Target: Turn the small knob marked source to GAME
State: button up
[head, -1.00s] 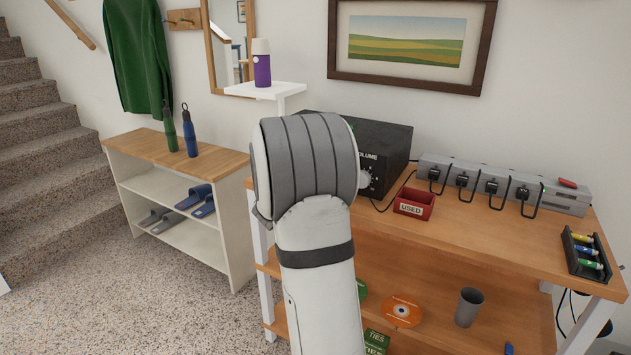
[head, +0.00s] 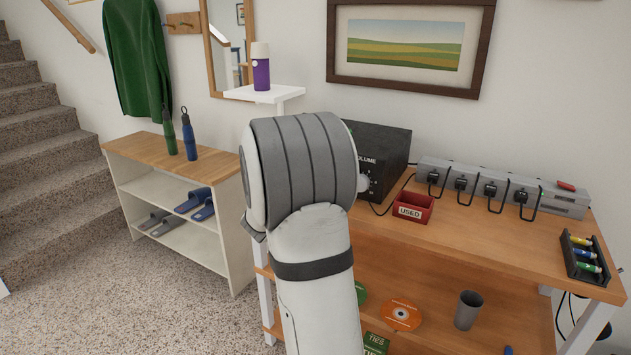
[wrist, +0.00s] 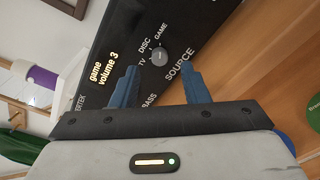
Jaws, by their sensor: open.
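The black amplifier (head: 385,146) stands on the wooden bench, and most of its front is hidden behind my arm in the head view. In the wrist view the small grey source knob (wrist: 159,57) sits on its black front panel, with TV, DISC and GAME lettered around it and SOURCE beside it. Its pointer is too small to read surely. The lit display (wrist: 105,70) reads "game volume 3". My gripper (wrist: 160,69) is open, its two blue fingers on either side of the knob in the picture, with gaps to it. I cannot tell their distance from the panel. The head view hides the gripper.
A red box marked USED (head: 413,206) stands right of the amplifier. Behind it is a power strip (head: 500,187) with several black plugs. A black battery tray (head: 585,258) lies at the bench's right end. A white shelf (head: 266,94) with a purple flask (head: 261,68) is behind my arm.

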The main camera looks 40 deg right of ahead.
jog(key=shift+v, duration=2.1)
jog(key=s+a+r+m+g+y+p, duration=0.6)
jog(key=s+r+p, duration=0.3)
jog(key=s+p, duration=0.4)
jog(key=s+a+r+m+y+p, duration=0.2)
jog(key=s+a+r+y+p, duration=0.1)
jog(key=a, duration=0.4)
jog(key=s+a+r+m+t+y+p, duration=0.1)
jog(key=s+a+r+m+y+p, duration=0.1)
jog(key=a, duration=0.6)
jog(key=s+a+r+m+y+p, duration=0.2)
jog(key=s+a+r+y+p, duration=0.2)
jog(key=s+a+p, duration=0.2)
jog(key=shift+a+m+y+p, duration=0.3)
jog(key=shift+a+p, duration=0.15)
jog(key=shift+a, duration=0.45)
